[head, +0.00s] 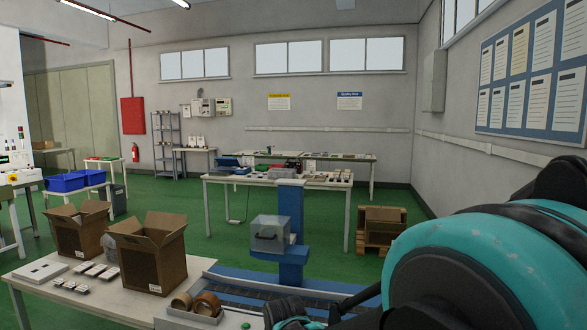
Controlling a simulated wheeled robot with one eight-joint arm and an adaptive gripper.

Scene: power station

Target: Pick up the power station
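I cannot pick out a power station with certainty. A grey box with a dark handle (271,235) is on the front of a blue column, in the middle of the head view; I cannot tell whether it is a separate object or part of the column. My teal and black arm fills the lower right. A black and teal end part, likely my gripper (288,312), shows at the bottom edge, cut off by the frame. Its fingers cannot be made out, and nothing held shows. It is below and in front of the grey box, apart from it.
The blue column (291,225) rises beside a blue roller bed (240,284). A cluttered white table (332,184) stands behind.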

